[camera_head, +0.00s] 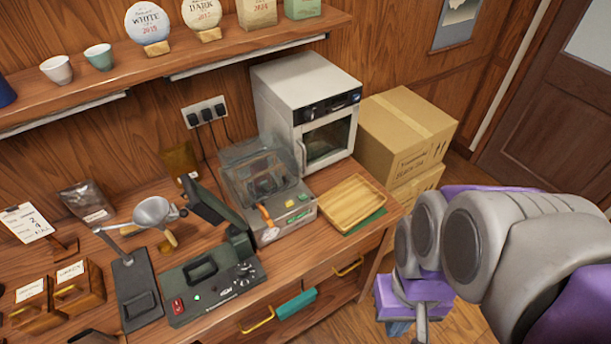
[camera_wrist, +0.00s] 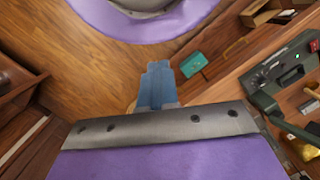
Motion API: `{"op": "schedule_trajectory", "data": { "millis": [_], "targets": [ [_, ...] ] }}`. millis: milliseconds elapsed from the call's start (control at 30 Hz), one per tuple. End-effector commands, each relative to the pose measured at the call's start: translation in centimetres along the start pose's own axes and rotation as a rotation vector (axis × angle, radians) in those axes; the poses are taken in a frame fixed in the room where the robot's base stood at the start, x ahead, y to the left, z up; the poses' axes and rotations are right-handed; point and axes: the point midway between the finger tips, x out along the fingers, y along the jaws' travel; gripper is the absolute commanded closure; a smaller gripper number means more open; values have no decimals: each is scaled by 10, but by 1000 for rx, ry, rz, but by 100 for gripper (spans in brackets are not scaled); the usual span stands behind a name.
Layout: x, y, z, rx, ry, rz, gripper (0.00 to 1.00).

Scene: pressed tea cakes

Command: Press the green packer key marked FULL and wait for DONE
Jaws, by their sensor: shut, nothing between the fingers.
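The grey machine with a raised clear lid (camera_head: 262,174), which looks like the packer, stands on the bench left of the wooden tray. Its front panel has a yellow key (camera_head: 289,204) and a small green key (camera_head: 304,197); a green patch lies lower on the front. The lettering is too small to read, and I cannot make out DONE. My gripper (camera_head: 398,328) is low in front of the bench's right end, well apart from the machine. Its blue fingers (camera_wrist: 157,86) are shut and empty, pointing at the floor in the wrist view.
A dark sealer (camera_head: 212,282) sits at the bench's front edge; it also shows in the wrist view (camera_wrist: 285,75). A wooden tray (camera_head: 351,201), a white oven (camera_head: 307,108) and cardboard boxes (camera_head: 408,135) are to the right. A teal cloth (camera_head: 296,304) hangs at the drawers.

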Motion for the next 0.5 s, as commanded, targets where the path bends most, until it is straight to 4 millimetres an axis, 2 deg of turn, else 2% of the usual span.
{"op": "schedule_trajectory", "data": {
  "millis": [167, 300, 500],
  "targets": [
    [-5, -34, -45, -119, 33, -104, 100],
    [-12, -67, -100, -244, 95, -238, 100],
    [-22, -107, -185, -376, 216, -417, 100]
  ]
}}
